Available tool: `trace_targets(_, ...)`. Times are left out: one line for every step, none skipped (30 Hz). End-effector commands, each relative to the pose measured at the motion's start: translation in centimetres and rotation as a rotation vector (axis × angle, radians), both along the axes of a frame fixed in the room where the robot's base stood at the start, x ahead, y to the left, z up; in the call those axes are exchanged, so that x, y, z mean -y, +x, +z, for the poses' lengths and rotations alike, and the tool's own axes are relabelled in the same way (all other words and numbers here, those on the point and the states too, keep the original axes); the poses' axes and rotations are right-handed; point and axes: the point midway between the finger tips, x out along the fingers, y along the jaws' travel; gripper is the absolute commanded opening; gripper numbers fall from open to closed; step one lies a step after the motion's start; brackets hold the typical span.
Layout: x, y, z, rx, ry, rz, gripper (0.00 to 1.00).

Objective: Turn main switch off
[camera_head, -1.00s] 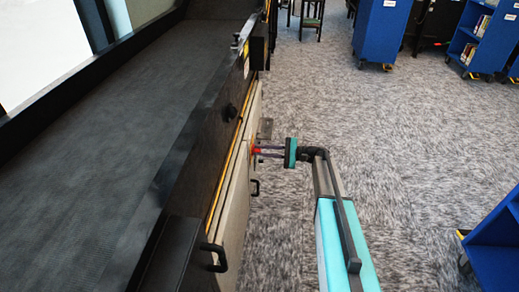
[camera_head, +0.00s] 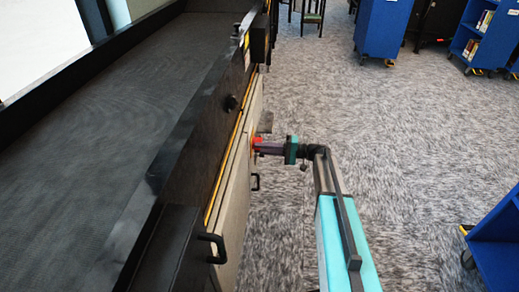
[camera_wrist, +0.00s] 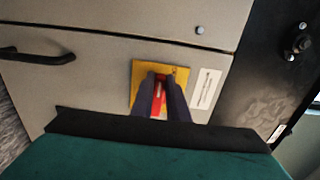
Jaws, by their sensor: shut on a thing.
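The main switch is a red handle (camera_wrist: 158,99) on a yellow plate (camera_wrist: 182,73), set in the beige side panel of the sorter. In the wrist view my gripper (camera_wrist: 160,78) has its two dark fingers on either side of the red handle, shut on it. The fingers hide the handle's sides and part of the plate. In the head view my gripper (camera_head: 262,147) reaches left to the panel, and a bit of the red switch (camera_head: 257,141) shows at its tips.
A white label (camera_wrist: 206,88) is right of the plate. A black handle (camera_wrist: 38,54) is on the panel at left, and a black knob (camera_wrist: 299,43) is at right. Blue carts (camera_head: 495,235) stand on the carpet, which is clear near my arm.

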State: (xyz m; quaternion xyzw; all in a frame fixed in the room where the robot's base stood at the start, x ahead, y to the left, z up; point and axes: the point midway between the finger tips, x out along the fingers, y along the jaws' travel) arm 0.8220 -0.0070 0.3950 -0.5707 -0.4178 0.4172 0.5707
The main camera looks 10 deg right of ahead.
Motion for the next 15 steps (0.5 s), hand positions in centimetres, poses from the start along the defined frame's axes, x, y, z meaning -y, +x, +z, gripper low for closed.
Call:
trace_targets(0.34,0.52,0.14,0.010,-0.001,-0.016,0.00)
trace_targets(0.34,0.52,0.14,0.013,-0.002,-0.016,0.00)
trace_targets(0.35,0.52,0.15,0.016,-0.003,-0.017,0.00)
trace_targets(0.35,0.52,0.15,0.018,-0.004,-0.017,0.00)
trace_targets(0.36,0.53,0.16,0.019,-0.004,-0.017,0.00)
trace_targets(0.37,0.52,0.17,0.020,-0.004,-0.017,0.00)
trace_targets(0.37,0.52,0.17,0.020,-0.004,-0.017,0.00)
trace_targets(0.38,0.52,0.17,0.020,-0.004,-0.017,0.00)
trace_targets(0.38,0.52,0.18,0.020,-0.004,-0.017,0.00)
trace_targets(0.38,0.52,0.18,0.020,-0.004,-0.017,0.00)
trace_targets(0.39,0.53,0.18,0.020,-0.004,-0.017,0.00)
trace_targets(0.38,0.52,0.18,0.019,-0.004,-0.017,0.00)
trace_targets(0.38,0.52,0.18,0.019,-0.003,-0.017,0.00)
trace_targets(0.38,0.52,0.19,0.019,-0.003,-0.017,0.00)
trace_targets(0.38,0.51,0.18,0.019,-0.004,-0.016,0.21)
